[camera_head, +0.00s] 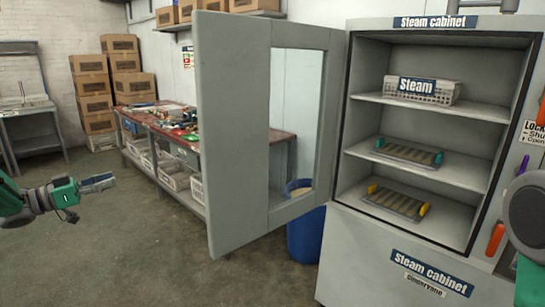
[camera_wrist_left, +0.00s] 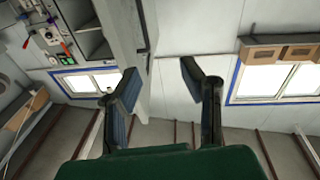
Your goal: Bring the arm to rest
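My left arm comes in from the left edge of the head view, and its gripper (camera_head: 98,183) hangs over bare floor, well left of the steam cabinet (camera_head: 362,250). In the left wrist view the left gripper's two fingers (camera_wrist_left: 160,85) stand apart with nothing between them, so it is open and empty. The cabinet's door (camera_head: 232,120) is swung wide open. My right gripper is out of view; only a green and grey part of my right arm shows at the right edge.
A white basket (camera_head: 433,91) labelled Steam is on the top shelf. One tray with teal ends (camera_head: 408,152) and one with yellow ends (camera_head: 395,203) are below. A blue bin (camera_head: 305,238) stands behind the door. A cluttered workbench (camera_head: 170,135) and cardboard boxes (camera_head: 95,86) are behind.

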